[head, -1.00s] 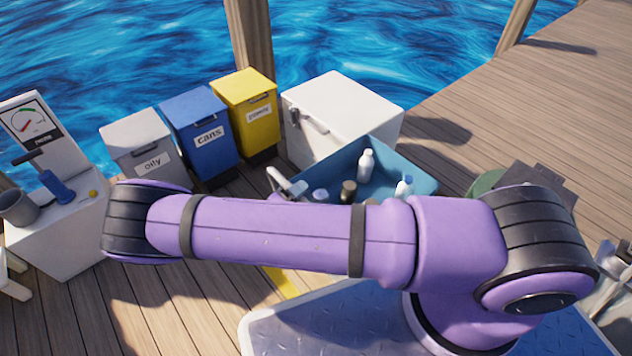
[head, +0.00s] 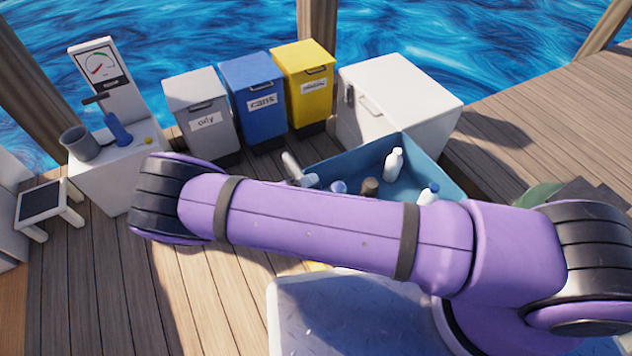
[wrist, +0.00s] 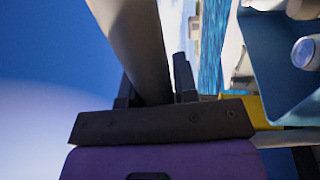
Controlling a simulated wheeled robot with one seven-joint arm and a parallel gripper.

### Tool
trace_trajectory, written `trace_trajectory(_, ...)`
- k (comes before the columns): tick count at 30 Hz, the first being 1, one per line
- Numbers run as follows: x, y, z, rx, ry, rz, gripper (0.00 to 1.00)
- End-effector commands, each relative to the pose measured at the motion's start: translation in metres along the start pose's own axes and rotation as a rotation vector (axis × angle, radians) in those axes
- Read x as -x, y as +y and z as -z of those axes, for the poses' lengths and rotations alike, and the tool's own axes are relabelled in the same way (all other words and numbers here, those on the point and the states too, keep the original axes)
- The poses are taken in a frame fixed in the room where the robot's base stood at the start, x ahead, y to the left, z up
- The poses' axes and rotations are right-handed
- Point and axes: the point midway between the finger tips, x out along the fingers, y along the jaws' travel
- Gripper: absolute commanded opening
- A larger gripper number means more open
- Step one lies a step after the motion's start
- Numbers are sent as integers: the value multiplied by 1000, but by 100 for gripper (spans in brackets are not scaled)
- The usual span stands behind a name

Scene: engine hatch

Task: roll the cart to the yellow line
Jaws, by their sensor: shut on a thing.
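The cart is a blue open tray (head: 438,170) right of centre in the head view, behind my arm, with white bottles and small containers in it. Its wall also shows at the right of the wrist view (wrist: 262,62). A grey bar, seemingly the cart's handle (head: 291,166), sticks up at its left end. In the wrist view my gripper (wrist: 157,98) is shut on a thick grey bar (wrist: 135,40). My arm hides the gripper in the head view. A small bit of the yellow line (head: 318,266) shows just below my arm; the rest is hidden.
Grey "oily" (head: 202,125), blue "cans" (head: 255,108) and yellow (head: 304,90) bins stand behind the cart, beside a white chest (head: 400,90). A white stand with a gauge (head: 105,175) and a low stool (head: 48,205) are at left. Planks (head: 95,290) at lower left are clear.

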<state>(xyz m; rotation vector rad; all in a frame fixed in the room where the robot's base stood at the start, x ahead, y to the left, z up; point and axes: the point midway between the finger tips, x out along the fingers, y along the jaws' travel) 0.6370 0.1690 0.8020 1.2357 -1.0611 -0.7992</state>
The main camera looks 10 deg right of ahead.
Motion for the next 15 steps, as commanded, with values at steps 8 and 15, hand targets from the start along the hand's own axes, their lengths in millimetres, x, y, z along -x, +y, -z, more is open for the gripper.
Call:
trace_trajectory(8,1,-1,0,1,1,4,0)
trace_trajectory(15,1,-1,0,0,1,2,53)
